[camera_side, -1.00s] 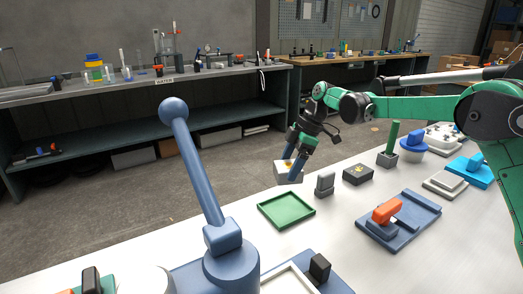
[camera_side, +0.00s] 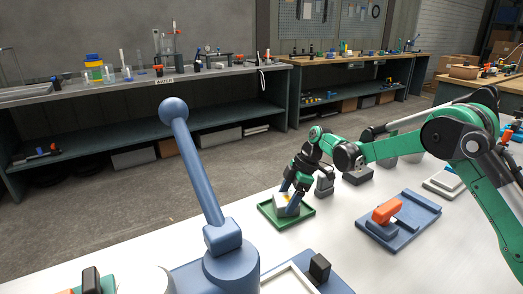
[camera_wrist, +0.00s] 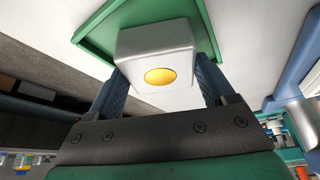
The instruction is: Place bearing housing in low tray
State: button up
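The bearing housing (camera_side: 284,203) is a light grey block with a yellow round spot on its face. It is inside the outline of the low green tray (camera_side: 268,216) in the side view, tilted a little. Whether it touches the tray floor I cannot tell. My gripper (camera_side: 290,198) reaches down over the tray with its blue fingers on either side of the housing, shut on it. In the wrist view the housing (camera_wrist: 158,58) sits between the two fingers (camera_wrist: 162,85), with the green tray (camera_wrist: 95,30) behind it.
A grey upright block (camera_side: 324,184) stands close to the tray, beside my gripper. A blue base with an orange handle (camera_side: 387,211) lies to the right. A large blue lever (camera_side: 205,180) rises at the left front. White table is clear between tray and orange handle.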

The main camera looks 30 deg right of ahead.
jog(key=o, duration=0.3)
jog(key=shift+r, duration=0.1)
jog(key=v, duration=1.2)
jog(key=shift+s+a+r+m+t+h, duration=0.1)
jog(key=shift+s+a+m+t+h, duration=0.75)
jog(key=shift+s+m, duration=1.75)
jog(key=shift+s+a+r+m+t+h, duration=0.1)
jog(key=shift+s+a+m+t+h, duration=0.7)
jog(key=shift+s+m, duration=1.75)
jog(key=shift+s+a+r+m+t+h, duration=0.1)
jog(key=shift+s+a+m+t+h, duration=0.35)
jog(key=shift+s+a+m+t, duration=2)
jog(key=s+d+n+g, duration=0.1)
jog(key=s+d+g, duration=0.1)
jog(key=shift+d+n+g, duration=0.25)
jog(key=shift+n+g, duration=0.05)
jog(key=shift+g, duration=0.1)
